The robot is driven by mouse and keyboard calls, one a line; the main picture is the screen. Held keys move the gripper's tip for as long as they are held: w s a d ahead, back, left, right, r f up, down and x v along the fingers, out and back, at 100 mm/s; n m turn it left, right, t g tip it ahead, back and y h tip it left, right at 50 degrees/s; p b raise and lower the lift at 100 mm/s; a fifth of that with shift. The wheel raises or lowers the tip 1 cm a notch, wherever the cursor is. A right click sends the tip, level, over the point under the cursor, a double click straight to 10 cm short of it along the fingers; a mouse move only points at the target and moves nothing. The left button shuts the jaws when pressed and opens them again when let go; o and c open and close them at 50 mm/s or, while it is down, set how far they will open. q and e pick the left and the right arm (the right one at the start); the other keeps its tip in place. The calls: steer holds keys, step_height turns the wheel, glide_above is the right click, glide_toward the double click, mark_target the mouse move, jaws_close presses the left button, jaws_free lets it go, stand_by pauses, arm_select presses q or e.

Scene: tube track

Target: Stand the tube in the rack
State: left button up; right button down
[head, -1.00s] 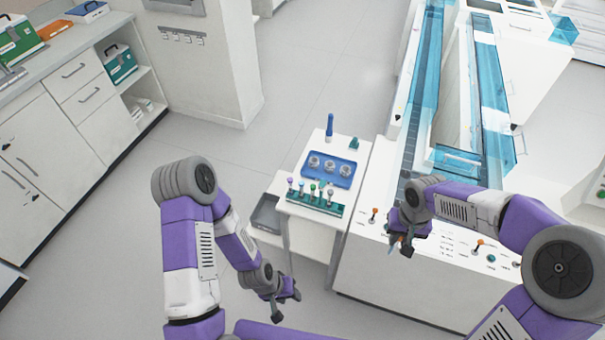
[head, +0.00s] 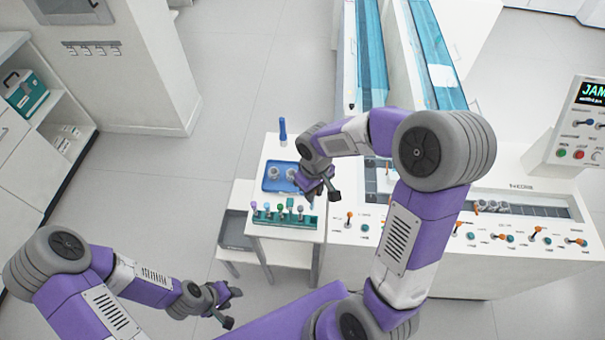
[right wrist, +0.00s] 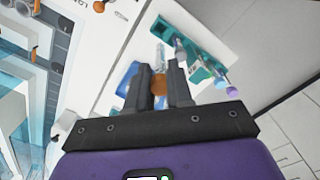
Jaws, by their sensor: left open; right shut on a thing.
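The teal rack (head: 272,217) stands on the front of a small white side table and holds several capped tubes. It also shows in the right wrist view (right wrist: 195,66), beyond my fingers. My right gripper (head: 322,194) is above the table, just behind and to the right of the rack. In the right wrist view it is shut on a clear tube with an orange cap (right wrist: 159,86). The tube is hidden behind the gripper in the head view. My left gripper (head: 232,306) is open and empty, low in front of the table.
A blue tray (head: 272,184) with round fittings lies behind the rack, partly hidden by my right arm. A blue upright bottle (head: 283,131) stands at the back. The long track machine (head: 440,262) with switches is right of the table. Clear floor lies left.

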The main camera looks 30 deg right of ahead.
arm_select(q)
steer(key=shift+s+f+b, duration=0.2)
steer(key=shift+f+b, duration=0.75)
steer(key=shift+s+f+b, duration=0.2)
steer(key=shift+f+b, duration=0.7)
steer(key=shift+b, duration=0.05)
arm_select(e)
steer(key=shift+s+f, duration=0.2)
steer(key=shift+f, duration=0.95)
steer(key=shift+s+f, duration=0.2)
steer(key=shift+f, duration=0.95)
arm_select(q)
steer(key=shift+f, duration=0.15)
arm_select(e)
steer(key=shift+s+f, duration=0.1)
steer(key=shift+s, duration=0.1)
arm_select(q)
steer(key=shift+f+b, duration=0.45)
steer(key=shift+b, duration=0.1)
arm_select(e)
steer(key=shift+f, duration=0.45)
arm_select(q)
steer(key=shift+f+b, duration=0.35)
steer(key=shift+b, duration=0.05)
arm_select(e)
steer(key=shift+f, duration=0.45)
arm_select(q)
steer(key=shift+f, duration=0.15)
arm_select(e)
steer(key=shift+f, duration=0.15)
